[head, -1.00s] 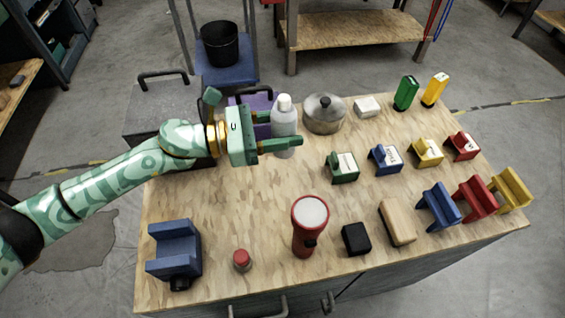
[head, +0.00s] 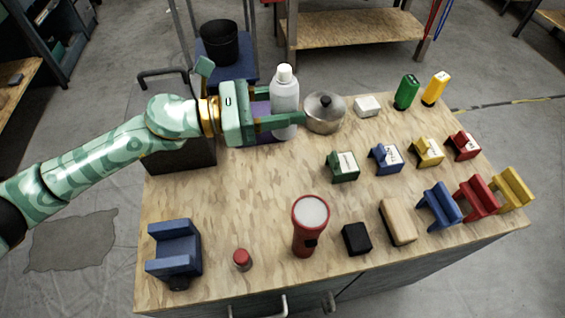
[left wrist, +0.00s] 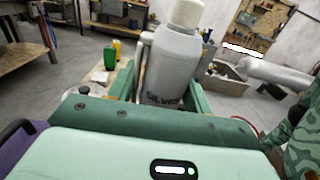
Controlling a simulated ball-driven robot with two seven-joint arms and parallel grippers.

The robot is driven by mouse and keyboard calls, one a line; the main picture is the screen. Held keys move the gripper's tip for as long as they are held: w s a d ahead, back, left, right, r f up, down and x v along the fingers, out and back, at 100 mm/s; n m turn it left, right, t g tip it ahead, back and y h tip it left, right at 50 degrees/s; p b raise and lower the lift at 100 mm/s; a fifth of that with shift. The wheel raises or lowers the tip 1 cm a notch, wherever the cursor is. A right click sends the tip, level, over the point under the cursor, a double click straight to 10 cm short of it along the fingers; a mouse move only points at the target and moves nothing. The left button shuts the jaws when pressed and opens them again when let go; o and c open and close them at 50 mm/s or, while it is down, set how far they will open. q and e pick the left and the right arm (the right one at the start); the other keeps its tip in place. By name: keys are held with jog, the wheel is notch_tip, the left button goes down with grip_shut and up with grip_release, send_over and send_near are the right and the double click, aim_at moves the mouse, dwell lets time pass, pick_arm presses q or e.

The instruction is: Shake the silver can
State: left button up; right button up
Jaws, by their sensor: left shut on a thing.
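The silver can (head: 285,97) is a grey spray can with a white cap, upright at the back of the wooden table. My left gripper (head: 284,124) reaches it from the left and is shut around its lower part. In the left wrist view the can (left wrist: 172,65) stands between the two green fingers (left wrist: 160,98), with lettering low on its body. The can looks raised off the table, though its base is partly hidden by the fingers. My right gripper does not show.
A metal pot (head: 324,114) stands just right of the can. A purple object (head: 262,108) is partly hidden behind my gripper. A red flashlight (head: 308,232), a blue vise-like block (head: 174,252) and several coloured blocks stand nearer. The table's left middle is clear.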

aim_at(285, 130)
pick_arm(q)
jog(key=shift+s+d+f, duration=0.1)
jog(key=shift+s+f, duration=0.05)
jog(key=shift+f, duration=1.25)
jog(key=shift+s+d+f, duration=0.1)
jog(key=shift+f, duration=1.3)
jog(key=shift+w+a+r, duration=0.15)
